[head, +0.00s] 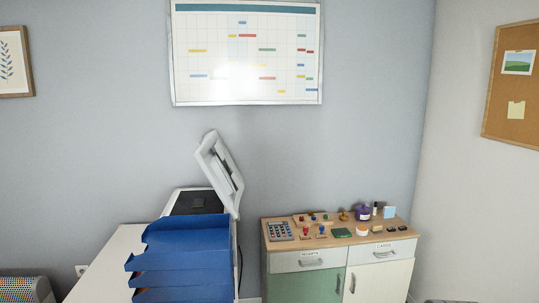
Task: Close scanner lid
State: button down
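The scanner (197,202) stands on the white desk at the lower middle-left, partly hidden behind a blue tray stack. The scanner lid (222,172) is open. It is a white-framed panel raised steeply on the scanner's right side, leaning up and to the left, apart from the bed. My gripper is not in view.
Blue stacked trays (185,262) stand in front of the scanner on the white desk (98,272). To the right, a wood-topped cabinet (335,248) with drawers holds a calculator (280,231), a purple jar (363,213) and several small items. A whiteboard calendar (246,55) hangs above.

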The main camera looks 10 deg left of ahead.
aim_at(218, 173)
jog(key=i, duration=2.5)
jog(key=u, duration=3.3)
jog(key=i, duration=0.65)
jog(key=z, duration=1.55)
